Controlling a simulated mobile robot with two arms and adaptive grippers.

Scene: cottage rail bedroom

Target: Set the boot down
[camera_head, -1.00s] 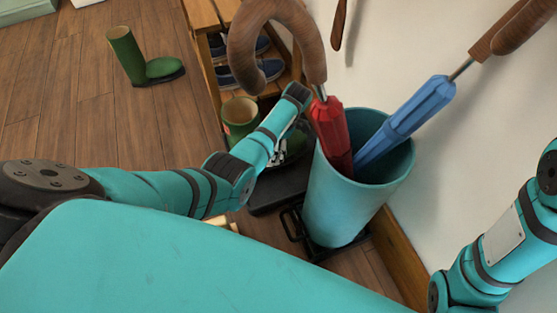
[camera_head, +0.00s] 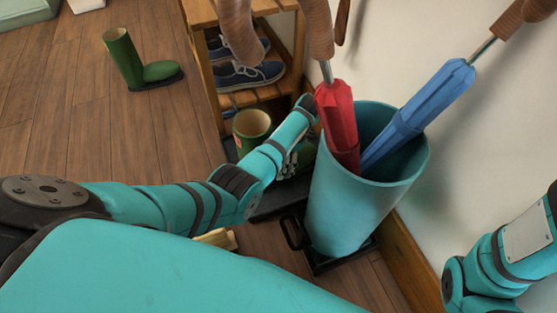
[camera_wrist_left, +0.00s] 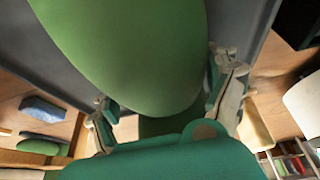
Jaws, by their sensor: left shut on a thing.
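My left gripper (camera_head: 292,160) is shut on a green boot (camera_head: 252,122), whose open top shows beside my forearm in the head view. In the left wrist view the boot (camera_wrist_left: 130,45) fills the middle between the two fingers (camera_wrist_left: 165,100). The held boot is over or on a dark tray (camera_head: 275,205); the arm hides its lower part, so I cannot tell whether it touches. The tray also shows as a grey surface in the left wrist view (camera_wrist_left: 258,25). A second green boot (camera_head: 125,60) stands upright on the floor at upper left. My right gripper is out of the picture.
A teal umbrella stand (camera_head: 350,215) with a red umbrella (camera_head: 337,120) and a blue umbrella (camera_head: 425,105) stands close right of my left gripper. A wooden shoe rack (camera_head: 205,75) with blue shoes (camera_head: 250,75) is behind it. The wooden floor at left is open.

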